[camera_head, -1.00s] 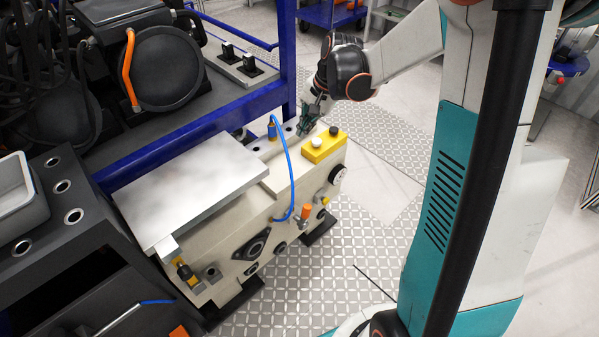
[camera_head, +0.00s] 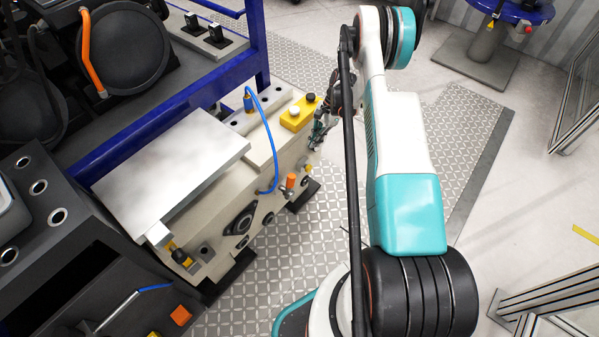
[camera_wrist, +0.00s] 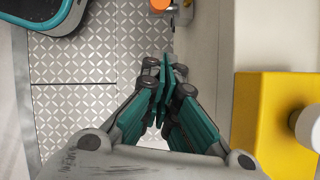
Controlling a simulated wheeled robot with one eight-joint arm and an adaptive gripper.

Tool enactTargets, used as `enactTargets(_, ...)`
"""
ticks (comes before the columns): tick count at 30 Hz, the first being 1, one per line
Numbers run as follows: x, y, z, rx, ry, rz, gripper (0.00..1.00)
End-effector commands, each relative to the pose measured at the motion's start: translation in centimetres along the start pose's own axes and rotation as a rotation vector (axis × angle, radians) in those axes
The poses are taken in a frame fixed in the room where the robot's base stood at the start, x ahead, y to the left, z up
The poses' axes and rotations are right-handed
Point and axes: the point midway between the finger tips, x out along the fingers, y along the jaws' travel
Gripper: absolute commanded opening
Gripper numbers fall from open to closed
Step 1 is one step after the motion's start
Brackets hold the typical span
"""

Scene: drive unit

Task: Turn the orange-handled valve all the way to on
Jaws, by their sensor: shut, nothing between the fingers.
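The orange-handled valve (camera_head: 291,181) is on the front side of the beige drive unit (camera_head: 213,225), near its right end. Its handle looks like a short upright orange cylinder in the head view. In the wrist view only part of the orange top (camera_wrist: 160,5) shows at the upper edge. My gripper (camera_head: 318,139) is beside the unit's right end, close to the yellow button box and apart from the valve. In the wrist view its teal fingers (camera_wrist: 165,72) are together and empty, with the floor below them.
The yellow button box (camera_head: 299,113) sits on top of the unit; it is close on the right in the wrist view (camera_wrist: 270,110). A blue hose (camera_head: 269,135) arches down the unit's front. A small yellow part (camera_head: 307,167) is right of the valve. Patterned floor right of the unit is clear.

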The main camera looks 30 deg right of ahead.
Motion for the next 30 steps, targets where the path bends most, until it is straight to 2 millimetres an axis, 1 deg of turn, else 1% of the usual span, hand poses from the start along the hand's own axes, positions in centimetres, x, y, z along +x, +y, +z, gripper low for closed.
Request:
enactTargets(1,1.1,0.6,-1.0,0.019,-0.011,0.005,0.00)
enactTargets(3,2.2,1.2,-1.8,0.040,-0.025,0.015,0.00)
enactTargets(6,3.3,1.9,-2.6,0.059,-0.039,0.023,0.00)
enactTargets(9,4.0,2.1,-2.9,0.067,-0.044,0.027,0.00)
enactTargets(14,5.5,2.2,-2.9,0.067,-0.045,0.028,0.00)
enactTargets(24,12.1,2.3,-2.7,0.065,-0.044,0.027,0.00)
enactTargets(28,14.4,2.4,-2.5,0.066,-0.044,0.027,0.00)
enactTargets(30,14.1,2.3,-1.0,0.064,-0.044,0.028,0.00)
